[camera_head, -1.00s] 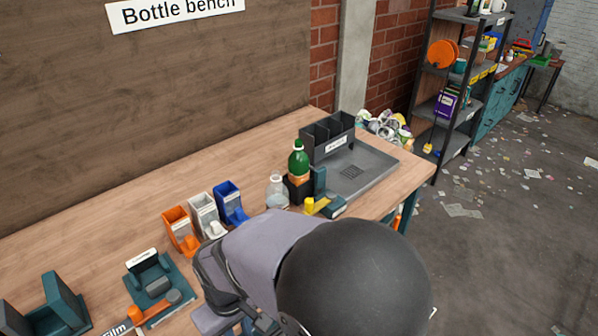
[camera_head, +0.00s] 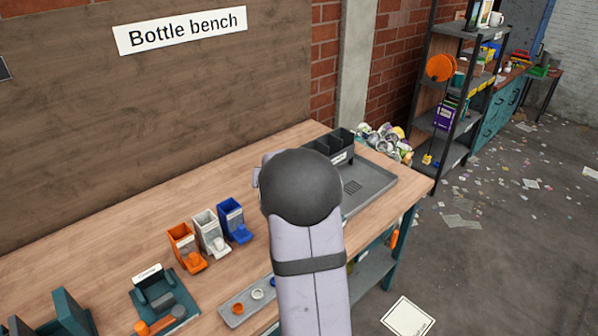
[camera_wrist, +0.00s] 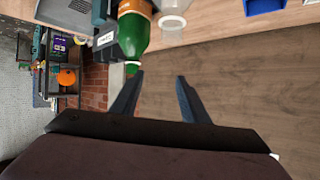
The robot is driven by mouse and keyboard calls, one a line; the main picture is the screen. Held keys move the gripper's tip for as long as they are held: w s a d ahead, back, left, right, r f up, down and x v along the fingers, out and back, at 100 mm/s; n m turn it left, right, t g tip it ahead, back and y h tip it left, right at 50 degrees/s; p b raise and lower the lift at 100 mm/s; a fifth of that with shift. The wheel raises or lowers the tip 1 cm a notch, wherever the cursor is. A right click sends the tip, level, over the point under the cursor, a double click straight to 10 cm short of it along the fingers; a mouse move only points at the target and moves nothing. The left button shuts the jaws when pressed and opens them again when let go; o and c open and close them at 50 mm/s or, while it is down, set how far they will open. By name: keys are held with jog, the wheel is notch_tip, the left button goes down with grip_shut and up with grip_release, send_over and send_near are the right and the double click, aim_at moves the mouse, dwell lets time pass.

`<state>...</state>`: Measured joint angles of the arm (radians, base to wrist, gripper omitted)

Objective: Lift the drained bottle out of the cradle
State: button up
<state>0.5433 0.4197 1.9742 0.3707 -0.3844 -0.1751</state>
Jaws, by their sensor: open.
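A green bottle (camera_wrist: 133,35) with an orange label shows at the top of the wrist view, its green capped neck towards my gripper. A clear bottle (camera_wrist: 172,18) is beside it. I cannot tell from the look which is drained. My gripper (camera_wrist: 160,75) is open and empty. Its left finger in the picture is close to the green bottle's cap, and the bottle is not between the fingers. The cradle cannot be made out clearly in the wrist view. In the head view my arm hides the bottles, the cradle and the fingers.
A dark divided caddy (camera_head: 345,148) stands by the grey drain tray (camera_head: 375,186) at the bench's right end. Orange (camera_head: 184,246), white (camera_head: 209,230) and blue (camera_head: 232,218) dispensers stand to the left. The wooden bench top (camera_head: 120,230) is clear behind them.

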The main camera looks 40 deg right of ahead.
jog(key=shift+h, duration=0.8)
jog(key=d+f, duration=0.1)
jog(key=d, duration=0.1)
jog(key=d+f+b, duration=0.1)
jog(key=d, duration=0.2)
jog(key=d+f+b, duration=0.1)
jog(key=d, duration=0.1)
jog(key=shift+w+d+f, duration=0.2)
jog(key=shift+d+f, duration=0.1)
jog(key=shift+f, duration=0.1)
jog(key=shift+w+d+f, duration=0.1)
jog(key=shift+w+d, duration=0.05)
jog(key=shift+w, duration=0.05)
jog(key=p+x, duration=0.3)
jog(key=x, duration=0.4)
jog(key=shift+c, duration=0.2)
jog(key=c, duration=1)
jog(key=shift+f, duration=0.15)
